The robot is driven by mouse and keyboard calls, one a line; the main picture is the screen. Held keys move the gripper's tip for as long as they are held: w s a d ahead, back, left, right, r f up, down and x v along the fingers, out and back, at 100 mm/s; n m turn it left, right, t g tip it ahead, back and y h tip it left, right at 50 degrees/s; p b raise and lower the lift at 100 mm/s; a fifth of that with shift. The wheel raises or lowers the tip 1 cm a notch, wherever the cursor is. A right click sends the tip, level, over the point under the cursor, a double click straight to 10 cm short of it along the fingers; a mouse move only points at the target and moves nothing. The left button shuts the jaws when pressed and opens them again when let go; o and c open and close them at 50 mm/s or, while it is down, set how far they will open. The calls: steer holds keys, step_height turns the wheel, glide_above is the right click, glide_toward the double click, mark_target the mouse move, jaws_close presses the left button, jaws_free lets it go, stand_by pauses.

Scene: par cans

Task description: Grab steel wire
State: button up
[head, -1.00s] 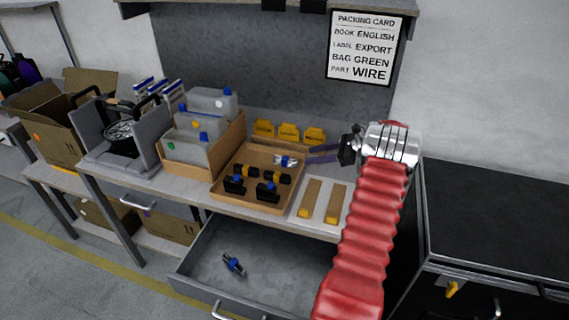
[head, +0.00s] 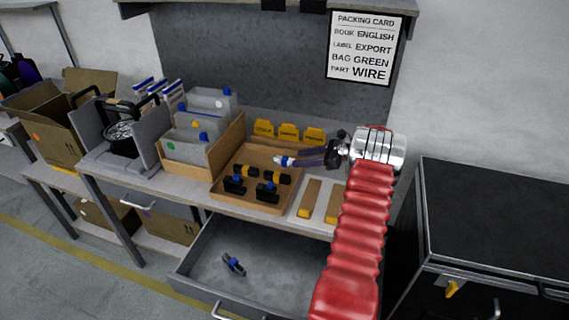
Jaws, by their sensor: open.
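A pale silver piece with a blue band (head: 283,161), which looks like the steel wire, lies at the back right of the wooden tray (head: 217,192). My gripper (head: 301,158) reaches in from the right, low over the tray. Its dark fingers are open, with their tips at the piece's right end, and they hide part of it. I cannot tell whether they touch it. A similar small grey piece with a blue band (head: 233,264) lies in the open drawer (head: 275,262).
Black pieces with yellow bands (head: 277,177) or blue tops (head: 267,193) lie in the tray. Yellow labelled holders (head: 288,134) stand behind it, a wooden bin of grey dividers (head: 228,143) to its left.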

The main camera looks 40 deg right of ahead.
mark_target(292, 159)
steer(key=shift+x, duration=1.2)
steer(key=shift+x, duration=2.6)
steer(key=shift+a+r, duration=0.15)
steer(key=shift+c, duration=0.3)
steer(key=c, duration=1.1)
